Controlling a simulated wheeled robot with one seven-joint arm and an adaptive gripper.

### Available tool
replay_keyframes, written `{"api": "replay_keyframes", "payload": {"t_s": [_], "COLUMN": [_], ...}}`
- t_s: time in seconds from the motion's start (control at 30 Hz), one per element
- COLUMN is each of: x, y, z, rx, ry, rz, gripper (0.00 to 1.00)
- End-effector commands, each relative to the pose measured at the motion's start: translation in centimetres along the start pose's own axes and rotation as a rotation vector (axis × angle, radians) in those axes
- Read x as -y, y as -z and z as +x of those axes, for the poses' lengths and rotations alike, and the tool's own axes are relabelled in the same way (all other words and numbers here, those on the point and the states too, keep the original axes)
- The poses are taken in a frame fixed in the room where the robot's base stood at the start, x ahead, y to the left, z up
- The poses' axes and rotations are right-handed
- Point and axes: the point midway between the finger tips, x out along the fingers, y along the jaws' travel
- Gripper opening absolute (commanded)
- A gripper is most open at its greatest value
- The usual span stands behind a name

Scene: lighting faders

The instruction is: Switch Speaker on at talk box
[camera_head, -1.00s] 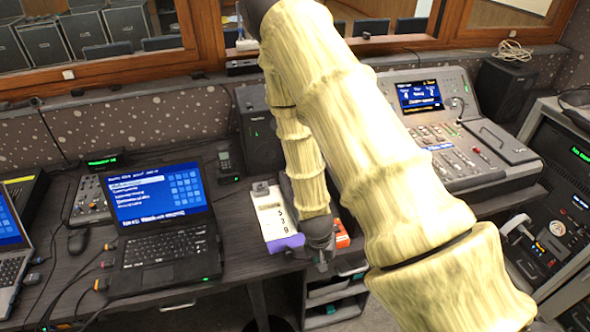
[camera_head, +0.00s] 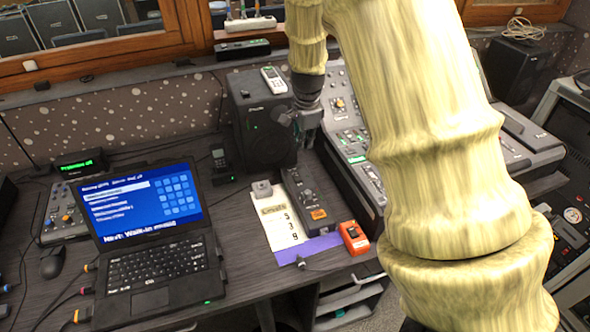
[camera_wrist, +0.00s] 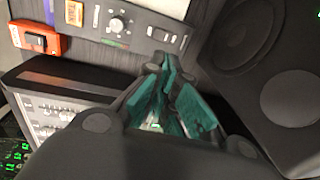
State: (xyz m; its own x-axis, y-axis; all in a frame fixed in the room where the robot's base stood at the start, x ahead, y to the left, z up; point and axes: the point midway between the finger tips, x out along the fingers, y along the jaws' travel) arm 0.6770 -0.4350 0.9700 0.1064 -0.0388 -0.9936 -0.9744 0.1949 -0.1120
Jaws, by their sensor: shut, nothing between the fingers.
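A long dark grey box (camera_head: 308,196) with a lit orange button at its near end lies on the desk beside a paper sheet; it looks like the talk box, but I cannot read its label. In the wrist view a grey panel (camera_wrist: 140,30) with a round knob and small light-coloured controls, probably the same box, lies beyond the fingertips. My gripper (camera_head: 308,138) points down near the box's far end, right of the black speaker. In the wrist view my gripper (camera_wrist: 168,72) is shut and empty, its green pads together. I cannot tell any Speaker switch's position.
A red-orange box (camera_head: 354,238) with a dark switch sits at the desk's front edge. The black speaker (camera_head: 262,128) stands close left of my gripper. A mixing console (camera_head: 345,135) is close on the right. A laptop (camera_head: 150,240) stands left.

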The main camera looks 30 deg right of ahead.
Motion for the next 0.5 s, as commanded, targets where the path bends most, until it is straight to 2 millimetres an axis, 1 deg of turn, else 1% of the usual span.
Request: {"api": "replay_keyframes", "payload": {"t_s": [0.17, 0.5], "x": [0.55, 0.41], "y": [0.37, 0.58], "z": [-0.77, -0.63], "rx": [0.014, 0.014], "ry": [0.008, 0.006], "rz": [0.041, 0.043], "gripper": [0.00, 0.00]}}
